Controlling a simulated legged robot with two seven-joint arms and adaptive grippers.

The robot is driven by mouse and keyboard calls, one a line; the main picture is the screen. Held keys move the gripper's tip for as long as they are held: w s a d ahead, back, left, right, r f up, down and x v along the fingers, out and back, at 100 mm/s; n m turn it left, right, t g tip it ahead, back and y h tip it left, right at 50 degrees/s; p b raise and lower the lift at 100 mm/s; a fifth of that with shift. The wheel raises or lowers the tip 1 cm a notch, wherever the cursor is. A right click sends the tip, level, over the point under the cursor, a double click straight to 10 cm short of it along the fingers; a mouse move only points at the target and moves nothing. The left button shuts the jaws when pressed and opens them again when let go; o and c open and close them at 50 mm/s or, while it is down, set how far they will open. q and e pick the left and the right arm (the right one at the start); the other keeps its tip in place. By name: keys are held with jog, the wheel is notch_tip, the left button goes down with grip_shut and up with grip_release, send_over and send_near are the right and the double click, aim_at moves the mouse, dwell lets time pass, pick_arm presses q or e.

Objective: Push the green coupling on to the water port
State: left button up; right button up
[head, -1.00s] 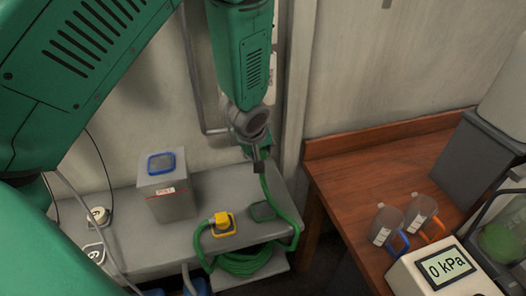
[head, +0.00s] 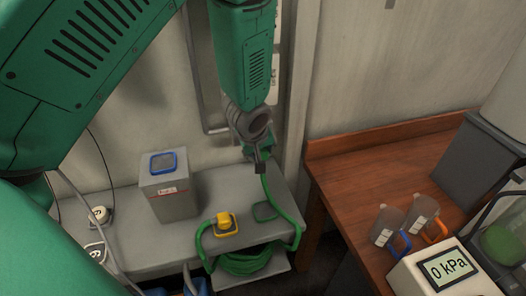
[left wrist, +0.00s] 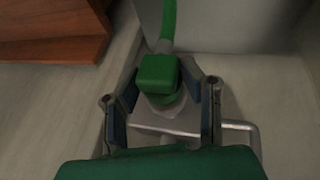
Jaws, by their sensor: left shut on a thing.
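My left gripper (head: 260,161) reaches down beside the wall, above the grey bench. In the left wrist view its fingers are closed on both sides of the green coupling (left wrist: 159,74). A green hose (left wrist: 169,22) runs up from the coupling there, and in the head view it hangs down to the bench. A silver metal plate with a pipe (left wrist: 236,126) shows just beyond the coupling. I cannot tell whether the water port is on it, or whether the coupling touches it. The head view hides most of the coupling behind the gripper. My right gripper is out of view.
The grey bench (head: 140,240) holds a grey box (head: 170,190) with a blue-rimmed top, a yellow coupling (head: 226,222) and a green-rimmed square (head: 265,211). Coiled hose (head: 246,263) lies below. The wooden table (head: 365,180) at right holds two jugs and a gauge reading 0 kPa (head: 449,269).

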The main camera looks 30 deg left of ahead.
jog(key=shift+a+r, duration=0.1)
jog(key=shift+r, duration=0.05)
pick_arm(q)
jog(key=shift+d+r, duration=0.15)
jog(key=shift+d, duration=0.4)
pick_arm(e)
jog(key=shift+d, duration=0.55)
pick_arm(q)
jog(key=shift+w+a, duration=0.25)
jog(key=shift+a, duration=0.4)
jog(key=o, duration=1.2)
jog(key=shift+a, duration=0.1)
jog(key=shift+o, duration=0.2)
jog(key=shift+d, duration=0.2)
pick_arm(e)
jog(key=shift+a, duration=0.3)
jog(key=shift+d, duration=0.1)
pick_arm(q)
jog(key=shift+d, duration=0.15)
jog(key=v, duration=1.1)
jog(key=shift+r, duration=0.35)
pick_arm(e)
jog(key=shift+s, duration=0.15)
